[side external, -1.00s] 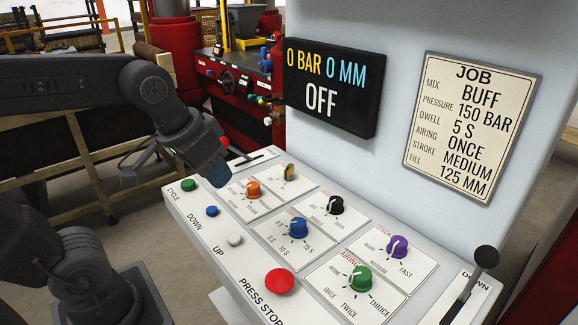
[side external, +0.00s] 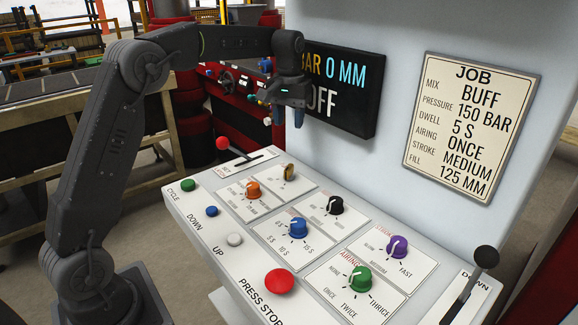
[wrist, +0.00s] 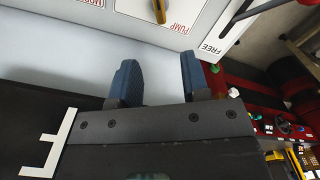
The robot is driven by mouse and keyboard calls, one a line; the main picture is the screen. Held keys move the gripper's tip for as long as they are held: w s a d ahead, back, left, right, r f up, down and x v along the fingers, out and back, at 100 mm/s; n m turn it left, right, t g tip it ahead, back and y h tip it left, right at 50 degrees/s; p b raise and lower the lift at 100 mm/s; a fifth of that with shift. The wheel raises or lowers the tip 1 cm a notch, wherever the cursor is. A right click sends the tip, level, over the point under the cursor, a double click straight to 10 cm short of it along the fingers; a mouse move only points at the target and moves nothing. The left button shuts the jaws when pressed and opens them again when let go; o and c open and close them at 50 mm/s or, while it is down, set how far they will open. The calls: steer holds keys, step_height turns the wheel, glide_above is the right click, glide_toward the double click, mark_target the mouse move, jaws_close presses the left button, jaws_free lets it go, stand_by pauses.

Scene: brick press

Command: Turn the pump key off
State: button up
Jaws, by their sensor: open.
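The pump key (side external: 289,172) is a small brass-coloured key at the back of the sloping white control panel (side external: 215,225). In the wrist view the key (wrist: 159,10) shows at the top edge, cut off by the frame, above the word PUMP. My gripper (side external: 283,116) is above and behind the key, in front of the display, with its fingers pointing down. In the wrist view its two blue fingers (wrist: 159,75) are apart with nothing between them. The key is clear of the fingers.
The dark display (side external: 350,97) reads OFF and is partly covered by my gripper. Orange (side external: 253,190), black (side external: 335,205), blue, purple and green knobs stand near the key. A red-knobbed lever (side external: 223,143) rises at the panel's left end, a black-knobbed lever (side external: 486,257) at the right.

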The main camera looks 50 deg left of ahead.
mark_target(289, 166)
step_height(289, 166, down, 14)
steer(key=shift+r, duration=0.15)
stand_by(0.3)
steer(key=shift+c, duration=0.3)
jaws_close()
